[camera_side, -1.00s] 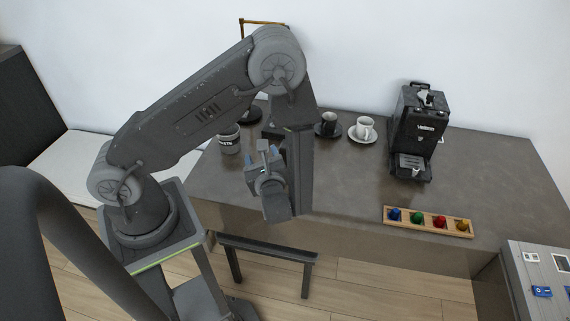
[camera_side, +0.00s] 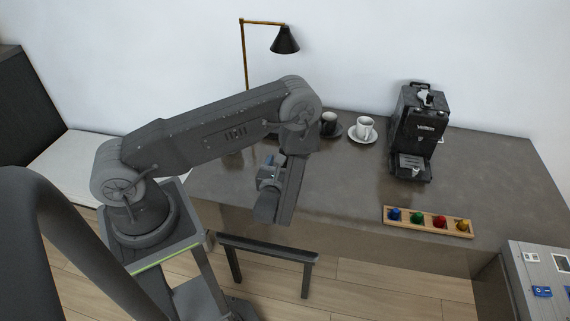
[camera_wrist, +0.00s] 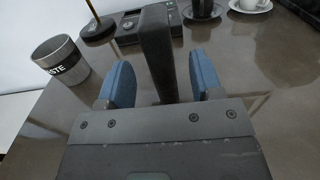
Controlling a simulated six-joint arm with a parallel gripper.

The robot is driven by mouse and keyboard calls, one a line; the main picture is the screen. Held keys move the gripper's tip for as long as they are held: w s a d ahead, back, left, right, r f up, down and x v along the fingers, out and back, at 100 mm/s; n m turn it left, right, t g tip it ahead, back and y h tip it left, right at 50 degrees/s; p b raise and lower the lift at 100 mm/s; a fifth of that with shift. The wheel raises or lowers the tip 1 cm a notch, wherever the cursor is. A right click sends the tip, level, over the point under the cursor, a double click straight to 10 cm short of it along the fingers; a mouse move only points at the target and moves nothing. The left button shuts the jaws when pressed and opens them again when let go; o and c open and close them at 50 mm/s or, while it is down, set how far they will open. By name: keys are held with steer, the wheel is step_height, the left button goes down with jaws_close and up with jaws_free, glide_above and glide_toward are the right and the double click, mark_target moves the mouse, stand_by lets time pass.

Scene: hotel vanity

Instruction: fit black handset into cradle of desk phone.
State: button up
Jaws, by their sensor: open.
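The black handset (camera_wrist: 157,45) shows in the wrist view as a long dark bar between my two blue finger pads, with its far end in front of the desk phone (camera_wrist: 127,32). My gripper (camera_wrist: 163,82) is open, with a pad on each side of the handset and visible gaps between. The handset's near end is hidden behind the gripper body. The phone is dark with a small panel; the handset covers part of it, so its cradle is not clear. In the side view my gripper (camera_side: 269,172) is over the counter's left front, and my arm hides phone and handset.
A grey waste bin (camera_wrist: 61,64) stands left of the gripper. The lamp (camera_side: 285,40) is at the back. A dark cup (camera_side: 329,124), a white cup (camera_side: 364,127), a coffee machine (camera_side: 415,130) and a capsule tray (camera_side: 428,229) stand to the right. The counter's middle (camera_side: 345,185) is clear.

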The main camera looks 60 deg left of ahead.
steer(key=shift+x, duration=2.85)
steer(key=shift+r, duration=0.15)
jaws_close()
